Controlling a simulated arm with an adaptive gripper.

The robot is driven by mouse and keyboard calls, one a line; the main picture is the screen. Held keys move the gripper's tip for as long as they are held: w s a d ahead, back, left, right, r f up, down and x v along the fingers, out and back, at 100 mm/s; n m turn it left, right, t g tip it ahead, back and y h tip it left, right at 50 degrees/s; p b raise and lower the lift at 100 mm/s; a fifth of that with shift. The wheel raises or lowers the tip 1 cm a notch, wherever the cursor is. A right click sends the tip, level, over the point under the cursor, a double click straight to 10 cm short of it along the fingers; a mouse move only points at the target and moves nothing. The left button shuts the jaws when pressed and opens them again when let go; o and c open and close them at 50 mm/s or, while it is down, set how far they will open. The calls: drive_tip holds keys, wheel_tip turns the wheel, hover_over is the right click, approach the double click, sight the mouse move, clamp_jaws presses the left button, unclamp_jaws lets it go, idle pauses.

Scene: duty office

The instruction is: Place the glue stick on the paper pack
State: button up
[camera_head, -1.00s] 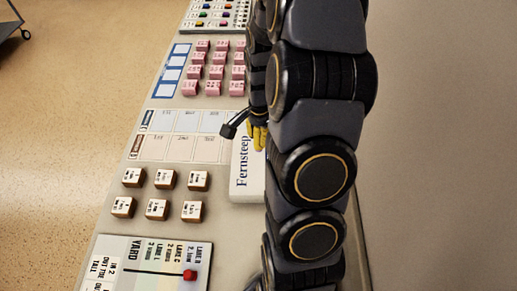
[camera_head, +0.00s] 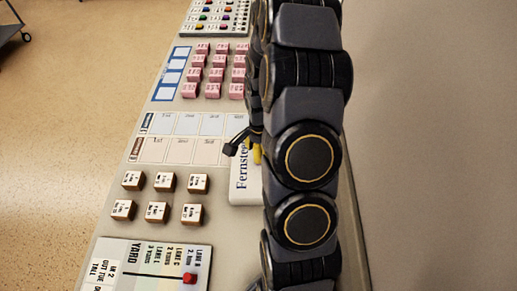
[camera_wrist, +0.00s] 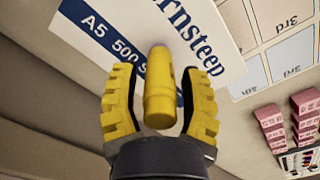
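The yellow glue stick (camera_wrist: 160,100) is between the two yellow-padded fingers of my gripper (camera_wrist: 160,85) in the wrist view. A narrow gap shows on each side of it, so the gripper looks open around it. The white paper pack (camera_wrist: 95,30), with a blue band and "Fernsteep" lettering, lies behind the stick in that view. In the head view the pack (camera_head: 242,188) lies on the desk, its right part hidden by my arm. My gripper (camera_head: 248,150) is at the pack's far end there, mostly hidden. Whether the stick touches the pack cannot be told.
Several small labelled blocks (camera_head: 158,212) stand left of the pack. Pink blocks (camera_head: 213,75) stand farther back. A printed card grid (camera_head: 180,137) lies beside the pack. A yard board (camera_head: 150,262) with a red knob lies in front.

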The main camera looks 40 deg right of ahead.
wheel_tip(320, 180, up, 12)
drive_tip(key=shift+d+f, duration=0.1)
drive_tip(key=shift+f, duration=0.15)
drive_tip(key=shift+r, duration=0.35)
drive_tip(key=s+a+r+n, duration=0.4)
drive_tip(key=a+r+n, duration=0.3)
drive_tip(key=a, duration=0.5)
drive_tip(key=s+a+r+n, duration=0.1)
drive_tip(key=s+a+n, duration=0.3)
drive_tip(key=s+n, duration=0.1)
drive_tip(key=s+a+r+n+g, duration=0.1)
drive_tip(key=s+a+n, duration=0.3)
drive_tip(key=s+n, duration=0.2)
drive_tip(key=shift+s+a+r+g, duration=0.3)
drive_tip(key=shift+s+r, duration=0.1)
drive_tip(key=shift+s, duration=0.75)
